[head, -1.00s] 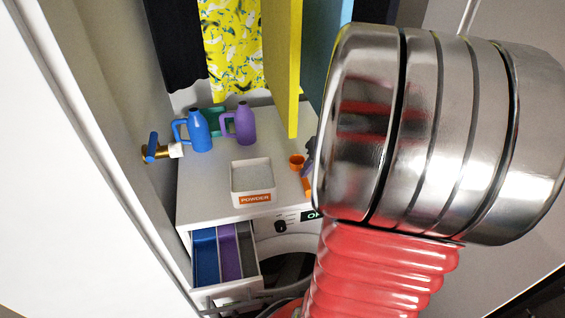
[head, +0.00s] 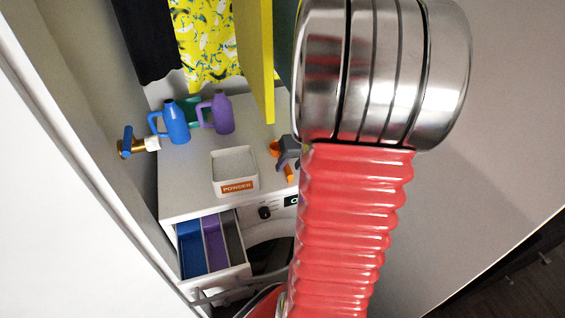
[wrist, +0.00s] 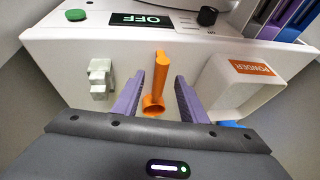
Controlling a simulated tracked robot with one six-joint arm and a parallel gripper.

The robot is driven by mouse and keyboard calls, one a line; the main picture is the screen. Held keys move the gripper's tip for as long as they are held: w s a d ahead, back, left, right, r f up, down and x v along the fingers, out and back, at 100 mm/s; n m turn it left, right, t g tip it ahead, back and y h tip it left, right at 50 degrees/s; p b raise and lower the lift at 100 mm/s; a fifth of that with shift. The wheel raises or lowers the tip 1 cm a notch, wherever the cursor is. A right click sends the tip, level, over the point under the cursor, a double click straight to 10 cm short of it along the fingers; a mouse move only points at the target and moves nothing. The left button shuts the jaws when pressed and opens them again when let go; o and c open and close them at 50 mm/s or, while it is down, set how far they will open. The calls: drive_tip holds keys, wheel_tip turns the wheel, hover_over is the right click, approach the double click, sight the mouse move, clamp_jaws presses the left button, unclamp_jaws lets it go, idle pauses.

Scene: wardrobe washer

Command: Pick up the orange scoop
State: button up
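The orange scoop (wrist: 159,66) lies on top of the white washer, its handle toward the front edge and its round cup nearer my gripper. In the head view the scoop (head: 288,173) is partly covered by my gripper (head: 290,160). In the wrist view my gripper (wrist: 161,76) is open. Its two purple fingers stand on either side of the scoop, with a visible gap on each side. It holds nothing. Whether the fingers are down at the scoop's height is hard to tell.
A white powder box (head: 235,180) stands close beside the right finger in the wrist view. A pale blocky object (wrist: 101,80) lies on the other side. Blue (head: 175,122) and purple (head: 222,114) jugs stand behind. The detergent drawer (head: 212,245) is open. Clothes hang above.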

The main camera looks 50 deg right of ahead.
drive_tip(key=shift+x, duration=0.95)
drive_tip(key=shift+c, duration=0.5)
clamp_jaws()
